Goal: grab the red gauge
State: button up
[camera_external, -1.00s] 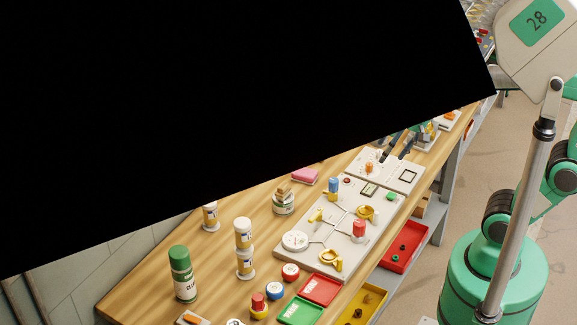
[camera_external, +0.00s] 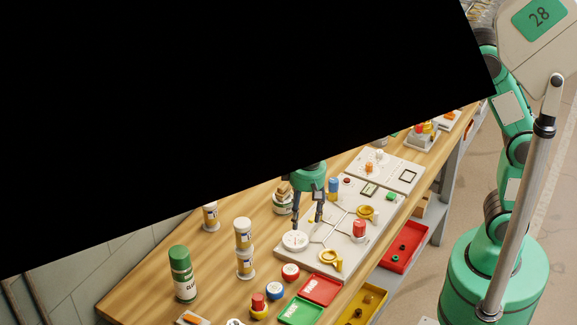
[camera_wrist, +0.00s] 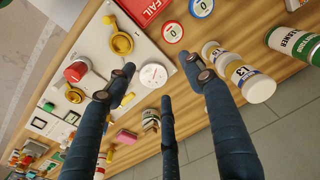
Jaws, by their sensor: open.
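A small red round piece with a white face marked 0, which looks like the red gauge (camera_external: 290,272), rests on the wooden bench in front of the panel's near left corner. It also shows at the top of the wrist view (camera_wrist: 172,32). My gripper (camera_external: 308,225) is open and empty, with dark fingers pointing down above the white dial (camera_external: 295,241) on the panel. In the wrist view my gripper (camera_wrist: 158,70) has its fingers spread around the white dial (camera_wrist: 153,75). The red gauge lies outside the fingers. The fingers' height above the panel is hard to tell.
A blue round piece (camera_external: 275,289) sits close to the red gauge. A red FAIL tray (camera_external: 320,290) and a green tray (camera_external: 300,312) lie nearby. The panel carries a red knob (camera_external: 359,229) and yellow valve (camera_external: 331,260). Stacked jars (camera_external: 244,250) stand left. Black covers much of the external view.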

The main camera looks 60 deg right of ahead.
send_over(291, 269)
notch_tip(291, 269, down, 7)
jog(key=shift+w+r+g, duration=0.1)
jog(key=shift+r+g, duration=0.05)
jog(key=shift+g, duration=0.25)
jog(key=shift+f+b, duration=0.5)
jog(key=shift+f, duration=3.8)
jog(key=shift+f, duration=0.1)
jog(key=shift+f+b, duration=0.5)
jog(key=shift+f, duration=2)
jog(key=c, duration=1.1)
jog(key=shift+r, duration=0.15)
